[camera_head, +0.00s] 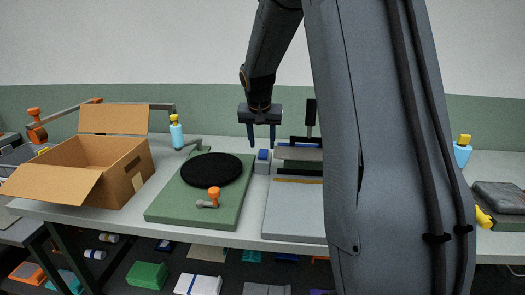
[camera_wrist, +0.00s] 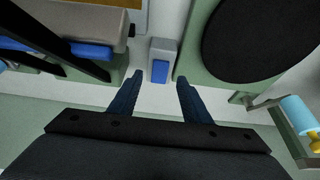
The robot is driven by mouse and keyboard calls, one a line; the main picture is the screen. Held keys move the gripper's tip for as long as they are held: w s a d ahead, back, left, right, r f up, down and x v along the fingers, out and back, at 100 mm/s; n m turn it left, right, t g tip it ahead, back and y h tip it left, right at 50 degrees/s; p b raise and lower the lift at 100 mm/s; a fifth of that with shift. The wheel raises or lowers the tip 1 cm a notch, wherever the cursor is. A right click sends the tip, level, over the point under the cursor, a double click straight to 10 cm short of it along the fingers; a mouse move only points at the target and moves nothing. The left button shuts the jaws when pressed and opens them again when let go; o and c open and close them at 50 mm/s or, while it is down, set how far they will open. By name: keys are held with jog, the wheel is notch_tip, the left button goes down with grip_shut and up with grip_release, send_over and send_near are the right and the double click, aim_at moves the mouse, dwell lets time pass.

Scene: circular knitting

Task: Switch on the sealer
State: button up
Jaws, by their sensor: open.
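The sealer (camera_head: 298,154) stands on the table right of my gripper, with a grey bar and a dark upright handle; it is partly hidden by my arm. In the wrist view its blue strip (camera_wrist: 92,50) and dark arms show at the left. A small grey box with a blue rocker switch (camera_head: 263,155) sits beside it; the switch also shows in the wrist view (camera_wrist: 160,71). My gripper (camera_head: 261,142) is open, pointing down above the box. In the wrist view the fingertips (camera_wrist: 159,80) are apart and empty, either side of the blue rocker's line.
A green board (camera_head: 170,207) with a black disc (camera_head: 212,170) and an orange-knobbed handle (camera_head: 213,196) lies left of the switch box. An open cardboard box (camera_head: 96,178) and a blue bottle (camera_head: 176,135) stand farther left. A grey plate (camera_head: 292,215) lies in front of the sealer.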

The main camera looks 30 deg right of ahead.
aim_at(263, 154)
jog(key=shift+p+x, duration=0.45)
jog(key=shift+x, duration=2)
jog(key=shift+a, duration=0.1)
jog(key=c, duration=1)
jog(key=shift+r+g+p, duration=0.25)
jog(key=shift+g+p, duration=0.05)
jog(key=shift+p, duration=0.55)
jog(key=shift+c, duration=0.2)
jog(key=shift+w+d+r+g+y+p, duration=0.1)
jog(key=shift+w+d+g+y+p, duration=0.15)
jog(key=shift+g+y+p, duration=0.5)
jog(key=shift+w+d+g+y+p, duration=0.3)
jog(key=shift+g+y, duration=0.35)
jog(key=shift+g, duration=0.4)
jog(key=shift+a, duration=0.1)
jog(key=o, duration=1)
jog(key=shift+o, duration=0.2)
